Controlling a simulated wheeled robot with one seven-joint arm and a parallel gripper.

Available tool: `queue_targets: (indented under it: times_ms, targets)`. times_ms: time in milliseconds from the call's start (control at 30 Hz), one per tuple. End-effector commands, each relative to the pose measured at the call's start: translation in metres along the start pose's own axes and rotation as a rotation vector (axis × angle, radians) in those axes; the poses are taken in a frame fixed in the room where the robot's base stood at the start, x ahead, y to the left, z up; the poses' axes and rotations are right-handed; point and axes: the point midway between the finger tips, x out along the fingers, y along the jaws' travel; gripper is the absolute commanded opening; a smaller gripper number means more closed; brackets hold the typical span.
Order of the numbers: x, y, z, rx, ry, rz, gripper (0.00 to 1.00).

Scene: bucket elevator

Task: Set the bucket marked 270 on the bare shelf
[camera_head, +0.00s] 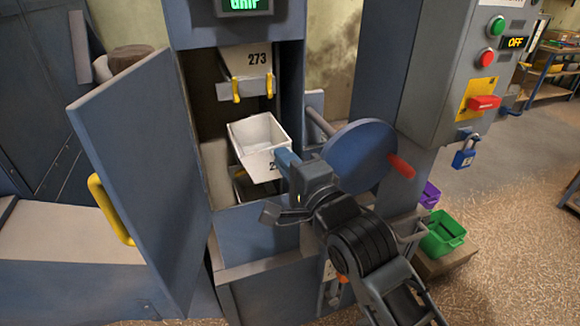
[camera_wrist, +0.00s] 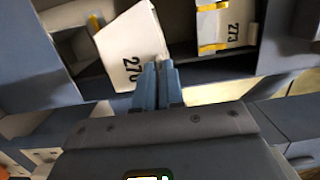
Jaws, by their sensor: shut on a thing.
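The white bucket (camera_head: 258,133) hangs tilted in the open front of the blue elevator housing. Its number is mostly hidden in the head view; the wrist view shows the bucket (camera_wrist: 128,48) with a number that reads like 270. My gripper (camera_head: 284,162) is shut on its numbered front wall, and the fingers (camera_wrist: 158,72) meet at that wall in the wrist view.
Bucket 273 (camera_head: 246,62) sits above behind yellow clips. The open door (camera_head: 140,150) with a yellow handle (camera_head: 108,210) stands at left. A blue handwheel (camera_head: 358,155) with a red grip is close at right. A control panel (camera_head: 440,70) and green bin (camera_head: 443,233) are farther right.

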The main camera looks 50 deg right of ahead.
Motion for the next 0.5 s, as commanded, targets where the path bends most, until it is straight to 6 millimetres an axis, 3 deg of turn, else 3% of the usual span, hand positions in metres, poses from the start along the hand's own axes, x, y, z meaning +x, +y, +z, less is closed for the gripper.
queue_targets:
  times_ms: [500]
  targets:
    - [0.037,0.0,-0.005,0.001,-0.001,-0.002,0.0]
